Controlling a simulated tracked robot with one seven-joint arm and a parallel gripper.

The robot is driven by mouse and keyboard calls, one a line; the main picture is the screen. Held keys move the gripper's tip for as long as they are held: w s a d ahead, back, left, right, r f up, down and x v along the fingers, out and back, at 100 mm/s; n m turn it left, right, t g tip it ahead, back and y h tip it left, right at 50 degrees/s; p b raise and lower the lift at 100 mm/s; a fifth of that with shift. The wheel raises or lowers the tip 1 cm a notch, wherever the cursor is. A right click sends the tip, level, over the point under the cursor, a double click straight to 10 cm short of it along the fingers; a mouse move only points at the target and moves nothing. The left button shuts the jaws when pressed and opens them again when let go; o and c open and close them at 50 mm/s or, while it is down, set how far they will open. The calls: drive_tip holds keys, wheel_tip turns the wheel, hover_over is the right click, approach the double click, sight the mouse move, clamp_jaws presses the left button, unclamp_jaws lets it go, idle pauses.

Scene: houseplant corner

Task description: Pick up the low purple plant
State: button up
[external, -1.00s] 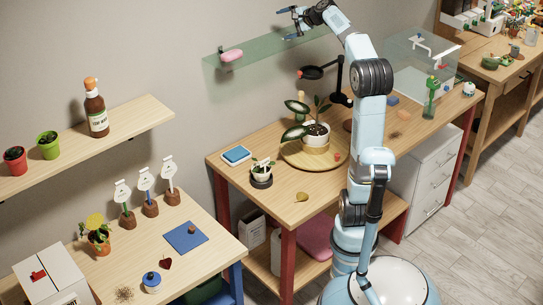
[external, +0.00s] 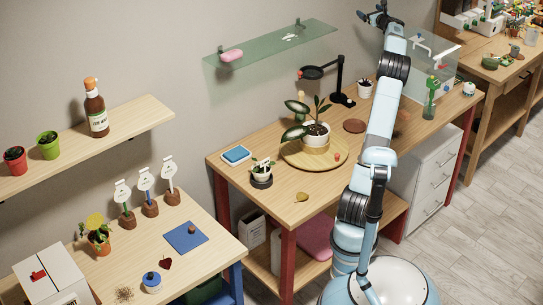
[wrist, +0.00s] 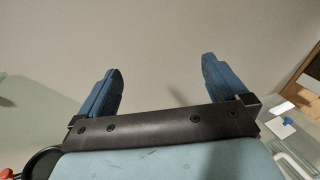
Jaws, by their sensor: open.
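I cannot make out a low purple plant in either view; part of the middle table is hidden behind my arm. My gripper (external: 375,14) is raised high at the top of the external view, above the back of the table and clear of everything. In the wrist view its two blue fingers (wrist: 162,66) are spread apart, with nothing but plain wall between them. Plants that show are a tall leafy one in a white pot (external: 316,135), a small one in a white and dark pot (external: 261,174), and a yellow-topped one in an orange pot (external: 98,240).
The tall plant stands on a round wooden tray (external: 292,158). A glass shelf (external: 265,47) holds a pink item (external: 231,56). A black magnifier stand (external: 338,80), a white pot (external: 365,88) and a clear tank (external: 425,60) stand at the back.

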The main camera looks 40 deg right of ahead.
drive_tip(key=s+d+f+m+h, duration=0.1)
drive_tip(key=s+d+f+m, duration=0.15)
drive_tip(key=d, duration=0.25)
approach(362, 81)
drive_tip(key=shift+n, duration=0.25)
drive_tip(key=shift+f+x, duration=0.1)
drive_tip(key=shift+x, duration=1.7)
drive_tip(key=shift+f+x, duration=0.15)
drive_tip(key=shift+x, duration=1.6)
drive_tip(key=shift+s+d, duration=0.1)
drive_tip(key=shift+c, duration=0.2)
drive_tip(key=c, duration=1)
drive_tip(key=shift+r, duration=0.15)
